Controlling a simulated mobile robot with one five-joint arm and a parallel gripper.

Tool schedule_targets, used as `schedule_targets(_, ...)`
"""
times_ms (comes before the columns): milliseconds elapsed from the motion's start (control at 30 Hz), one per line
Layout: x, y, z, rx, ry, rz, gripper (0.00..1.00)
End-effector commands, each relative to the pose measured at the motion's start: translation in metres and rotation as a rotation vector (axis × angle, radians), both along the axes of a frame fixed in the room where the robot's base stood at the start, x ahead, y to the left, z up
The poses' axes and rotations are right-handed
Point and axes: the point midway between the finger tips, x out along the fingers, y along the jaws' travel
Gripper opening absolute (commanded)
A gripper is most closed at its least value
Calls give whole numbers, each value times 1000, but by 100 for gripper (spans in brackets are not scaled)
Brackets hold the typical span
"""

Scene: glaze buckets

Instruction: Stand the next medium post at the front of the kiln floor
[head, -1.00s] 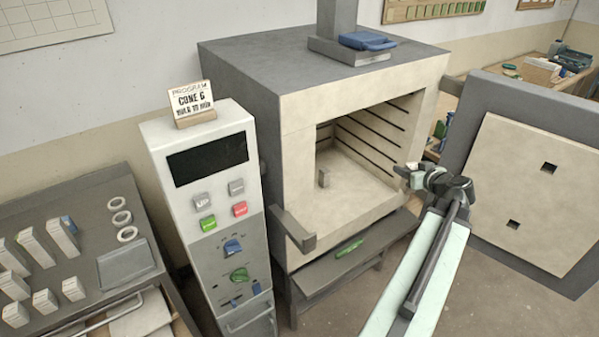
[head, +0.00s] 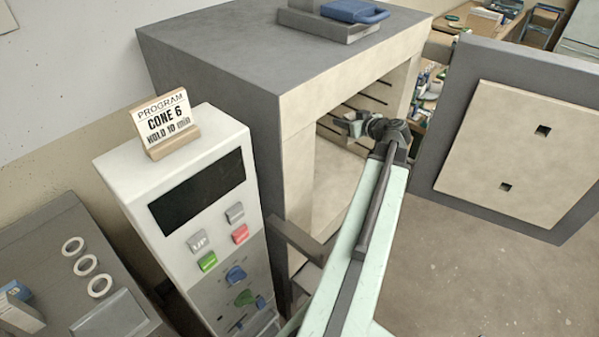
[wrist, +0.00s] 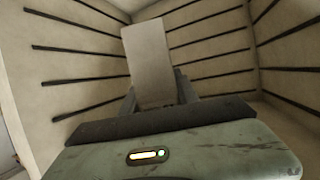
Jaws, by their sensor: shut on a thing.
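My gripper (wrist: 156,92) is shut on a pale grey rectangular post (wrist: 148,62) in the wrist view. The post stands up between the two fingers, slightly tilted in the picture, with the kiln walls behind it. In the head view my gripper (head: 352,124) is at the kiln's (head: 296,150) open front; the post is too small to make out there. The pale kiln floor (head: 338,172) shows only partly, behind the kiln's near wall and my arm. No standing post shows on the visible part of it.
Dark grooves run along the kiln's inner walls. The open kiln door (head: 480,160) stands to the right. The control cabinet (head: 185,200), with a program sign (head: 165,125) on top, is at the left. A dark side table (head: 50,255) with white rings is farther left.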

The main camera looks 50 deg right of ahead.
Motion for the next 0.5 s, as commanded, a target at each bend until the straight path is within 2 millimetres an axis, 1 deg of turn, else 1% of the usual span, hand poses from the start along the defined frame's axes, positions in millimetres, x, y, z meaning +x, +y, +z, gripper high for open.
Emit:
schedule_targets(67,2,2,-14,1,0,9,0)
schedule_targets(167,6,9,-50,2,1,40,0)
schedule_targets(200,8,13,-69,2,2,56,0)
schedule_targets(267,11,20,-99,3,2,88,0)
schedule_targets(300,14,25,-119,3,3,110,0)
schedule_targets(367,17,32,-148,4,3,143,0)
schedule_targets(400,19,37,-166,4,4,165,0)
schedule_targets(500,23,48,-207,4,3,218,0)
